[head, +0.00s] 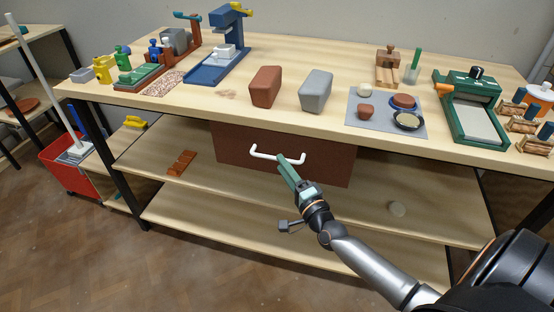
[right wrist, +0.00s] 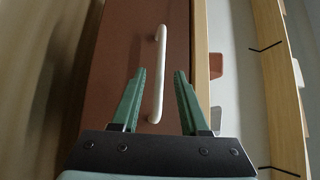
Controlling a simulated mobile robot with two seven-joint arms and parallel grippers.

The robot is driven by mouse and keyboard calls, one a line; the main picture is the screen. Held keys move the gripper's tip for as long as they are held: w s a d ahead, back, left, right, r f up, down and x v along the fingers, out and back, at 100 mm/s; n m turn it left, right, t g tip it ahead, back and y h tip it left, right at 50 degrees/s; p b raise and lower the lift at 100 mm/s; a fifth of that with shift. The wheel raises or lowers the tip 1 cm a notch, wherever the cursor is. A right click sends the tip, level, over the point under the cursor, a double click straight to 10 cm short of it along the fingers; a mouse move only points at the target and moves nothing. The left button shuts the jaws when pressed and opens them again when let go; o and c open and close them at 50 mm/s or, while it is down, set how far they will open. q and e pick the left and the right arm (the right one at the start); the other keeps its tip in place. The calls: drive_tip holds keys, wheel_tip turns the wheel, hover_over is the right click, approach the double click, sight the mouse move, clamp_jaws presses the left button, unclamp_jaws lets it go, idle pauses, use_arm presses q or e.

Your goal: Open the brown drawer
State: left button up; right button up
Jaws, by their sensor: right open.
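The brown drawer (head: 225,148) hangs under the workbench top, and its front looks flush and closed. A white bar handle (head: 265,155) is fixed across its front. My right gripper (head: 289,162) is at the right part of the handle. In the right wrist view, the drawer front (right wrist: 120,45) fills the middle-left and the handle (right wrist: 158,70) runs up the picture. The green fingers of my right gripper (right wrist: 159,82) are open, with the handle's lower part between them; I cannot tell whether either finger touches it. My left gripper is out of view.
The workbench top (head: 225,110) overhangs the drawer. It carries a brown block (head: 265,87), a grey block (head: 315,91), a grey mat with bowls (head: 370,128) and a green press (head: 470,105). The shelf below (head: 240,190) holds a small brown rack (head: 182,162). A red bucket (head: 65,170) stands left.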

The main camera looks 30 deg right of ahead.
drive_tip(key=shift+w+d+r, duration=0.1)
drive_tip(key=shift+w+r, duration=0.05)
drive_tip(key=shift+w, duration=0.8)
drive_tip(key=shift+w+r, duration=0.1)
drive_tip(key=shift+w, duration=0.85)
clamp_jaws()
